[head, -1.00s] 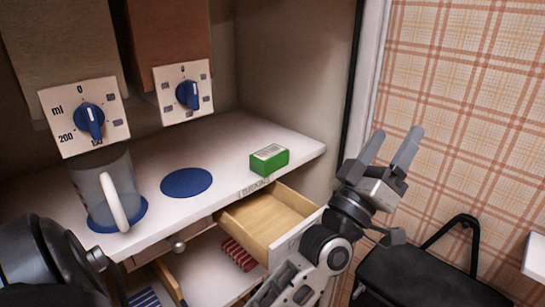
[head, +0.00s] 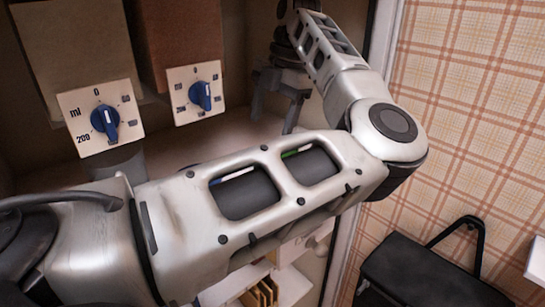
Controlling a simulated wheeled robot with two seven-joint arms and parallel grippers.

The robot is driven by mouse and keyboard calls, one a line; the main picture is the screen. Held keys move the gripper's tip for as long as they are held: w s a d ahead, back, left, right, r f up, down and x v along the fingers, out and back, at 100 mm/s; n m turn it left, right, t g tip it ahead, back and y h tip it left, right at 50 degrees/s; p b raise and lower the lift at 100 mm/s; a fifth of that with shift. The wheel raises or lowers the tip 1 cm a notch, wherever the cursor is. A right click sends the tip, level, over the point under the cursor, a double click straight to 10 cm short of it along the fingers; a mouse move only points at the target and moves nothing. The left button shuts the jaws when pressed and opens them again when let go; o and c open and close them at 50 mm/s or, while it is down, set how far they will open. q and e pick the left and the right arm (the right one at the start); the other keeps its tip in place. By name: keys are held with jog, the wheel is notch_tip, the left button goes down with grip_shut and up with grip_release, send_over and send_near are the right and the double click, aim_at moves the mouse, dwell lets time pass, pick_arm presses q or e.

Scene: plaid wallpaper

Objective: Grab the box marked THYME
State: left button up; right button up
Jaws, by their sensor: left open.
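A thin sliver of a green box (head: 290,154) shows through an opening in my left forearm. The rest of it is hidden, and no marking on it can be read, so I cannot tell whether it says THYME. My left gripper (head: 273,118) is open and points down at the back right of the counter. Its fingers look apart with nothing visible between them. My left arm crosses the whole middle of the view and covers most of the counter. My right gripper is not in view.
Two dispensers with blue dials (head: 105,122) (head: 201,96) hang above the counter at the left. The top of a grey jug (head: 120,160) shows under the left one. A white front with a knob (head: 313,243) shows below my arm. A black bag (head: 425,275) is at the lower right.

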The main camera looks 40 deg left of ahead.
pick_arm(q)
jog(key=shift+w+d+r+m+h, duration=0.15)
jog(key=shift+d+h, duration=0.15)
jog(key=shift+d, duration=0.2)
jog(key=shift+w+d+m+h, duration=0.15)
jog(key=shift+d+h, duration=0.15)
jog(key=shift+d, duration=0.2)
jog(key=shift+d+f, duration=0.2)
jog(key=shift+d, duration=0.1)
jog(key=f, duration=0.6)
jog(key=shift+s+a+f+p, duration=0.3)
jog(key=shift+s+f, duration=0.1)
jog(key=c, duration=1.1)
